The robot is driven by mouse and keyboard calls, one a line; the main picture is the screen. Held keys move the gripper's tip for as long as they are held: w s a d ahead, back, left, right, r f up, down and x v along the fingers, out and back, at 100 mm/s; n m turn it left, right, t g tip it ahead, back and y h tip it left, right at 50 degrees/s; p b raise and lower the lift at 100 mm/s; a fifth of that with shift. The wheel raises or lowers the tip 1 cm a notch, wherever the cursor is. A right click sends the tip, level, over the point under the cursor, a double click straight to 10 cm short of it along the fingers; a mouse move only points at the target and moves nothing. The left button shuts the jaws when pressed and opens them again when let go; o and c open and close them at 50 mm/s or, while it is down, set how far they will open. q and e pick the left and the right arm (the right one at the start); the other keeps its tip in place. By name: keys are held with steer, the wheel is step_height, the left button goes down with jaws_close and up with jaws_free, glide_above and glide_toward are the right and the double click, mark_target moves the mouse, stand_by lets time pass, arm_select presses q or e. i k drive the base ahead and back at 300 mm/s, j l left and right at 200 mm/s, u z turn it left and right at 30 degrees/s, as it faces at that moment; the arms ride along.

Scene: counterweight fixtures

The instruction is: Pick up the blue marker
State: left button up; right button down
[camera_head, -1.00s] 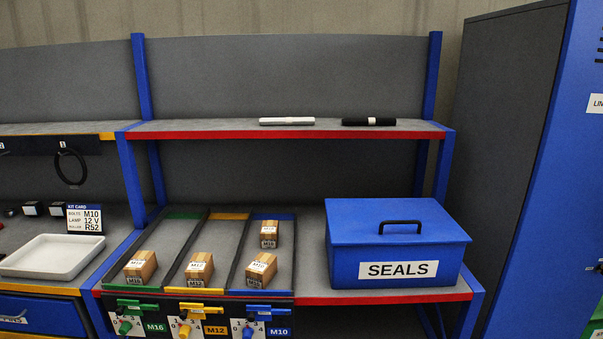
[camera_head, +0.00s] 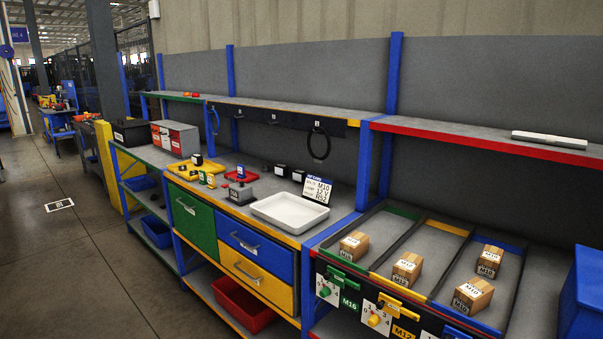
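I cannot make out a blue marker in the head view. The small items on the workbench are too small to tell apart. They include dark and white blocks near a yellow tray (camera_head: 184,170) and a red tray (camera_head: 250,178), and a grey block (camera_head: 240,194). Neither of my grippers is in view.
A white tray (camera_head: 291,226) sits at the bench's front beside a kit card (camera_head: 317,189). Lanes with small cartons (camera_head: 408,268) lie to the right, below a shelf with a white bar (camera_head: 549,139). A blue box (camera_head: 582,295) is cut off at right. Open floor (camera_head: 75,280) lies left.

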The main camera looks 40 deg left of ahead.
mark_target(240, 168)
steer(key=u, duration=1.75)
steer(key=i+j+z, duration=0.1)
steer(key=i, duration=0.25)
steer(key=i+j, duration=0.15)
steer(key=i, duration=0.15)
steer(key=z, duration=0.05)
